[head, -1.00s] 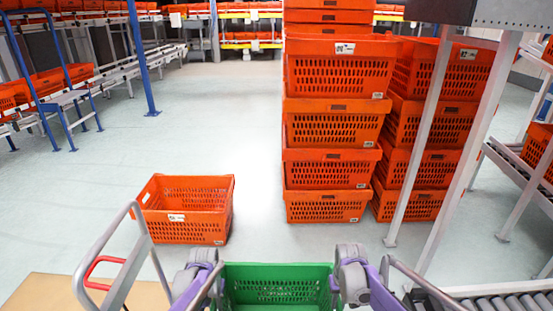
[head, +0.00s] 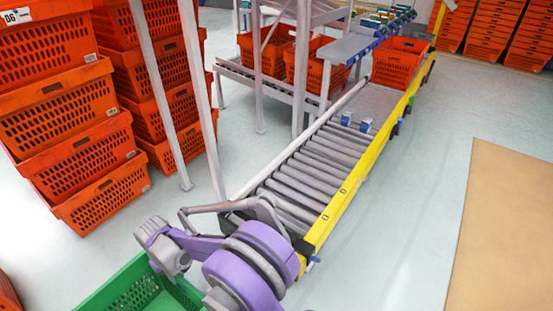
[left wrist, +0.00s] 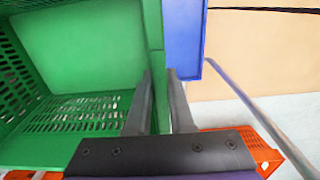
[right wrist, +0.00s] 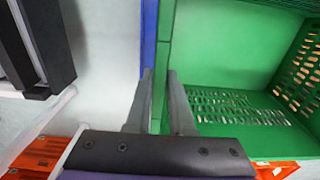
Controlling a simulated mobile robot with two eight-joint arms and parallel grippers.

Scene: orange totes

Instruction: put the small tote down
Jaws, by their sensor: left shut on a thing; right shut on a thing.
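The small green tote (head: 145,291) shows in part at the bottom left of the head view, empty where I can see into it. My right gripper (right wrist: 160,78) is shut on one wall of the tote, with the green inside (right wrist: 225,50) to the right of its fingers. My left gripper (left wrist: 159,75) is shut on the opposite wall, with the green inside (left wrist: 85,45) to the left of its fingers. A blue strip runs along the outside of the wall in both wrist views. The left gripper is out of the head view.
A roller conveyor (head: 285,192) with a yellow side rail (head: 343,185) runs away just beyond my right arm. Its near rollers are bare; an orange tote (head: 399,62) sits far along it. Stacked orange totes (head: 75,120) stand at left.

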